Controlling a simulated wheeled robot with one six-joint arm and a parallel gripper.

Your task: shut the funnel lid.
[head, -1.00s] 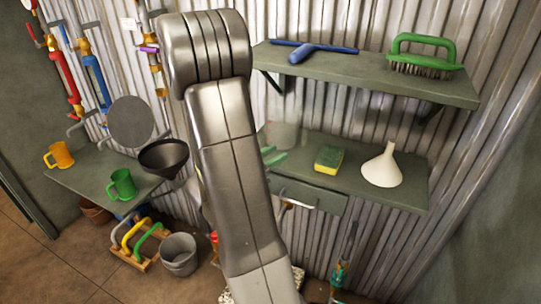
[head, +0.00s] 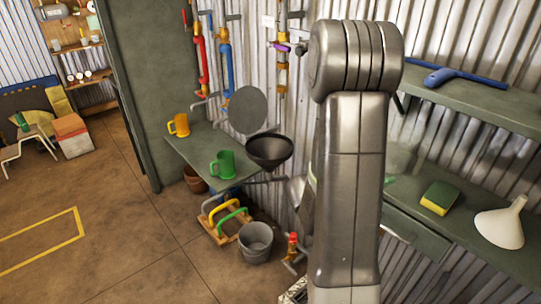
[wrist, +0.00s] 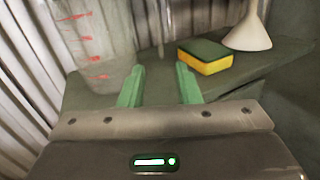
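A dark funnel (head: 270,149) is mounted at the right edge of the small green-grey side shelf in the head view. A round grey disc (head: 247,110), which looks like its lid, stands raised, up and to the left of the funnel's mouth. The funnel is open. My gripper (wrist: 158,88) shows in the wrist view with its two green fingers apart and nothing between them. It is over the other shelf, far from the lid. In the head view my arm hides most of the gripper. The funnel and lid are not in the wrist view.
An orange mug (head: 179,125) and a green mug (head: 223,164) stand on the side shelf. A bucket (head: 256,242) is on the floor below. A clear measuring jug (wrist: 90,40), a sponge (wrist: 206,57) and a white funnel (wrist: 249,30) are near my gripper.

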